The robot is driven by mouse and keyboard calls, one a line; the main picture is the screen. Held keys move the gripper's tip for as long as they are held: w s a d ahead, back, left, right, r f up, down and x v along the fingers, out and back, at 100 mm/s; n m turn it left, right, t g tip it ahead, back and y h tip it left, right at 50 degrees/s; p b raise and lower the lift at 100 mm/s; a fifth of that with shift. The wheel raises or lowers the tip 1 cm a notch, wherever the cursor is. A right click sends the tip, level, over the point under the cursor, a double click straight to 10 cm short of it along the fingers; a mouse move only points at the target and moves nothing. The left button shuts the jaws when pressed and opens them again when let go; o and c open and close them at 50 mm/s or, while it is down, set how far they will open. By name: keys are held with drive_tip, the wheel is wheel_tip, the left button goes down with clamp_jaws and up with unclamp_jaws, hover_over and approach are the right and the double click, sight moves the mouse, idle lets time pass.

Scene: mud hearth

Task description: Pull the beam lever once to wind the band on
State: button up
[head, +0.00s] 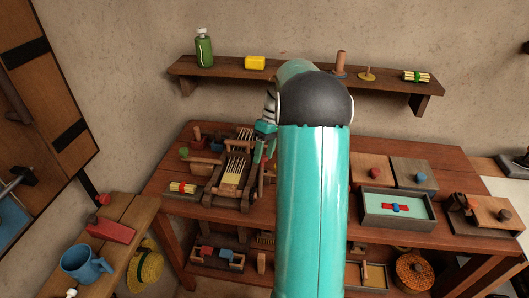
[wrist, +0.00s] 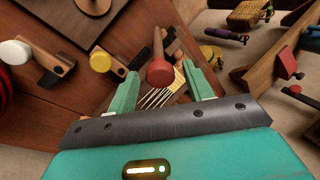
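The small band loom (head: 231,172) stands on the left of the wooden table, with pale warp threads stretched along it; the threads also show in the wrist view (wrist: 163,95). A wooden lever with a red knob (wrist: 160,73) stands up beside the threads, and I take it to be the beam lever. My gripper (head: 264,157) is over the right side of the loom, pointing down. In the wrist view my gripper (wrist: 168,82) is open, its two green fingers apart on either side of the red knob. I cannot tell whether either finger touches it. My arm hides the table's middle.
Other knobbed levers, white (wrist: 15,52) and yellow (wrist: 100,60), stand to the left in the wrist view. A thread bundle (head: 183,188) lies left of the loom. A shelf (head: 220,71) runs behind.

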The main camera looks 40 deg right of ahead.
drive_tip(key=shift+s+r, duration=0.1)
drive_tip(key=shift+s, duration=0.05)
drive_tip(key=c, duration=0.4)
drive_tip(key=shift+w, duration=0.2)
clamp_jaws()
drive_tip(key=shift+a, duration=0.1)
